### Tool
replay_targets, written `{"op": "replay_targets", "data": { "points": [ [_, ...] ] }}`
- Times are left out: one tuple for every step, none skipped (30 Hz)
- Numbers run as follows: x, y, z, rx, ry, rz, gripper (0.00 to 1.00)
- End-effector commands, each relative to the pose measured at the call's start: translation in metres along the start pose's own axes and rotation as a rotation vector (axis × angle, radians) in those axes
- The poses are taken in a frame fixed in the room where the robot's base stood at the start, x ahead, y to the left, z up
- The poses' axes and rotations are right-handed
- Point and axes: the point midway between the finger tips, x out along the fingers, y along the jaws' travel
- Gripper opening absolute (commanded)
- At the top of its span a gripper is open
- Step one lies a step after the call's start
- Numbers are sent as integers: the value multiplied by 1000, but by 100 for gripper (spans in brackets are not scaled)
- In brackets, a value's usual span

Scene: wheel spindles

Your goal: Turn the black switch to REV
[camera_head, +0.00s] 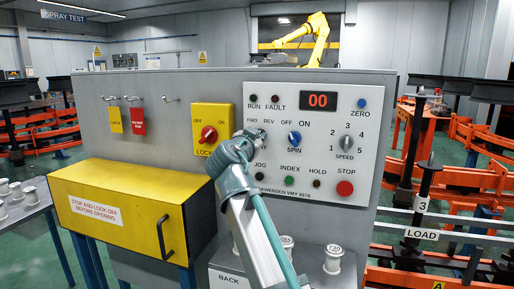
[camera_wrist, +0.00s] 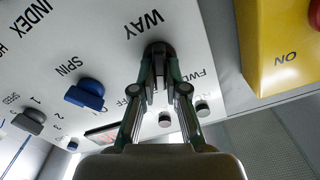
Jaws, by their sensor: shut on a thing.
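The black switch (camera_wrist: 158,46) sits on the white control panel (camera_head: 330,165), just by the "WAY" lettering in the wrist view. My gripper (camera_wrist: 160,72) is shut on the black switch, with one finger on each side of it. Most of the switch is hidden by the fingers, so I cannot tell which mark it points to. In the head view, my gripper (camera_head: 241,143) reaches the panel's left side, just below the FWD and REV labels, and covers the switch there.
A blue SPIN switch (camera_head: 294,138) and a grey SPEED knob (camera_head: 346,143) are to the right. A red STOP button (camera_head: 344,188) is lower right. A yellow lock box (camera_head: 212,130) with a red knob is close on the left. A yellow guard box (camera_head: 130,210) stands lower left.

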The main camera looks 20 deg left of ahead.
Motion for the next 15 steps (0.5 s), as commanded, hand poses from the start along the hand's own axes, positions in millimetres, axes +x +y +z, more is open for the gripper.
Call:
{"op": "replay_targets", "data": {
  "points": [
    [0, 1, 2, 11, 0, 1, 0],
    [0, 1, 2, 16, 0, 1, 0],
    [0, 1, 1, 22, 0, 1, 0],
    [0, 1, 1, 26, 0, 1, 0],
    [0, 1, 1, 28, 0, 1, 0],
    [0, 1, 0, 31, 0, 1, 0],
    [0, 0, 0, 33, 0, 1, 0],
    [0, 0, 0, 34, 0, 1, 0],
    [0, 0, 0, 35, -1, 1, 0],
    [0, 0, 0, 35, -1, 1, 0],
    [0, 0, 0, 35, -1, 1, 0],
    [0, 0, 0, 35, -1, 1, 0],
    [0, 0, 0, 35, -1, 1, 0],
    [0, 0, 0, 35, -1, 1, 0],
    [0, 0, 0, 35, -1, 1, 0]
  ]
}}
